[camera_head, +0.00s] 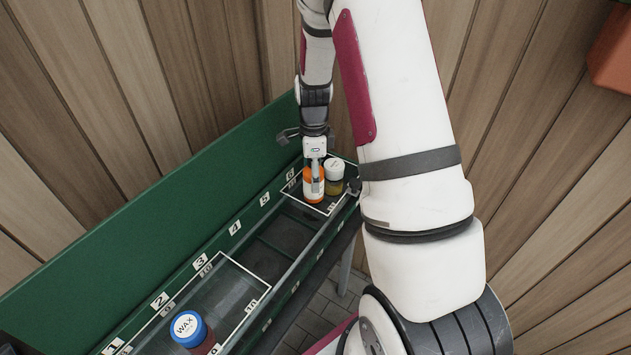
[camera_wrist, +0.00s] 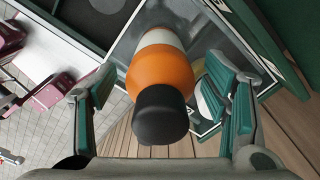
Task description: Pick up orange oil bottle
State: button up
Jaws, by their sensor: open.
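The orange oil bottle (camera_head: 314,188), with a white label, stands in the far white-outlined section of the green bench. In the wrist view the orange bottle (camera_wrist: 161,70) shows its black cap pointing toward the camera. My gripper (camera_head: 319,161) is over the bottle with its fingers spread. In the wrist view my gripper (camera_wrist: 158,85) is open, one green-padded finger on each side of the bottle, with visible gaps. The bottle's cap is hidden in the head view.
A yellow bottle with a pale cap (camera_head: 335,178) stands close to the right of the orange bottle. A blue-capped wax container (camera_head: 188,328) stands in the near section. The green back wall (camera_head: 150,235) runs along the bench. The middle sections look empty.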

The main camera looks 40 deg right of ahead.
jog(key=shift+f, duration=0.55)
jog(key=c, duration=1.5)
jog(key=shift+o, duration=0.2)
jog(key=shift+r, duration=0.2)
